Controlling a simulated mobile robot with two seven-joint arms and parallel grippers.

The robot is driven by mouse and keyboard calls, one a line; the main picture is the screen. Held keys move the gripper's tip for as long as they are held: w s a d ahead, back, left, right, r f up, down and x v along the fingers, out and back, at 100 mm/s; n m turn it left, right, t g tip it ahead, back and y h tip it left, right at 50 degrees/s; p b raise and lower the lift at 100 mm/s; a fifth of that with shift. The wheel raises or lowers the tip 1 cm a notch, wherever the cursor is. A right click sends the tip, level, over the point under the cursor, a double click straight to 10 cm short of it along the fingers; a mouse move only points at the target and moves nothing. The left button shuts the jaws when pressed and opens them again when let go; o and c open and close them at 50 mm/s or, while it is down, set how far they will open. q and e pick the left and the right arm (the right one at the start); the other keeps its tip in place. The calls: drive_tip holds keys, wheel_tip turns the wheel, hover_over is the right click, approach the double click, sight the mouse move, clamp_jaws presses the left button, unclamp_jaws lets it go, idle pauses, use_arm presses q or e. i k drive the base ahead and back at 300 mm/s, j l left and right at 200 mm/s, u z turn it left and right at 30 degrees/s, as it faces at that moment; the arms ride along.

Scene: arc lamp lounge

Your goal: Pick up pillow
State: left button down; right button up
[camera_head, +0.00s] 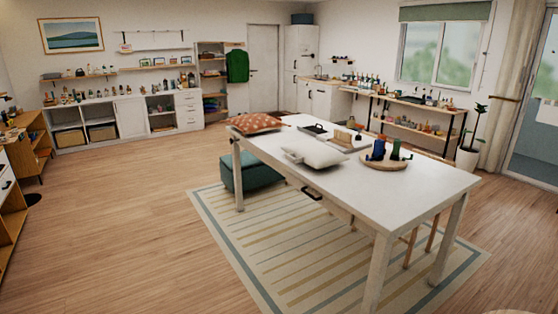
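Two pillows lie on the long white table (420,190). An orange patterned pillow (256,123) lies at the table's far left corner. A white pillow (316,154) lies near the middle of the left long edge, close to a dark-handled tray. Nothing holds either pillow. Neither of my grippers shows in the head view, so I cannot see how they stand.
A round wooden board (385,164) with dark blue and green items stands on the table. A teal ottoman (243,172) stands beside the table's far left leg. A striped rug (285,270) lies under the table. The wooden floor at left (130,220) is clear.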

sight(319, 155)
drive_tip(key=i+l+u, duration=0.15)
drive_tip(key=i, duration=0.35)
drive_tip(key=i+u, duration=0.1)
drive_tip(key=i, duration=0.45)
drive_tip(key=i+l+u, duration=0.15)
drive_tip(key=i, duration=0.35)
drive_tip(key=l, duration=0.1)
